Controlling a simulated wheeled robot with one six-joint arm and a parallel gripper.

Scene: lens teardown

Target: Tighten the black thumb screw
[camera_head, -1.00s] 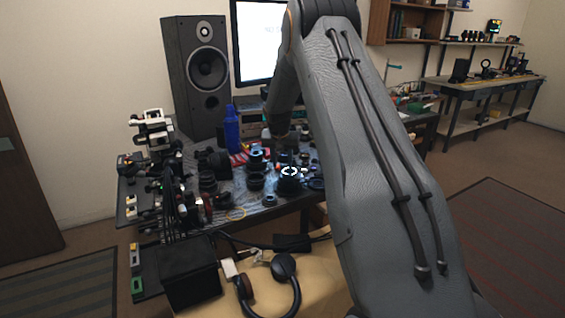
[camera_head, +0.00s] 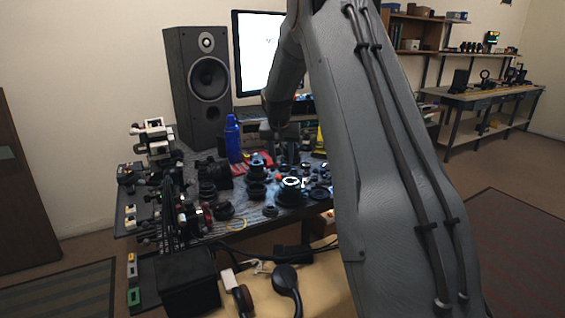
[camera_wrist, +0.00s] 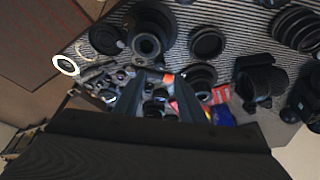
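I cannot make out the black thumb screw for certain among the many small dark parts. My gripper (camera_wrist: 160,82) shows in the wrist view as two dark fingers with a gap between them. It is open, and nothing is clearly held in the gap. Small dark parts and an orange piece (camera_wrist: 168,78) show between and beyond the fingers. In the head view my arm reaches down over the table, and its end is dark and hard to tell from the clutter. A black lens part with a bright ring (camera_head: 291,184) stands near the table's front edge.
A blue bottle (camera_head: 233,139), a large speaker (camera_head: 203,80) and a monitor (camera_head: 255,55) stand at the back. Lens parts crowd the table. A black box (camera_head: 187,282) and headphones (camera_head: 285,281) lie in front. In the wrist view, a black lens barrel (camera_wrist: 150,32) stands near the gripper.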

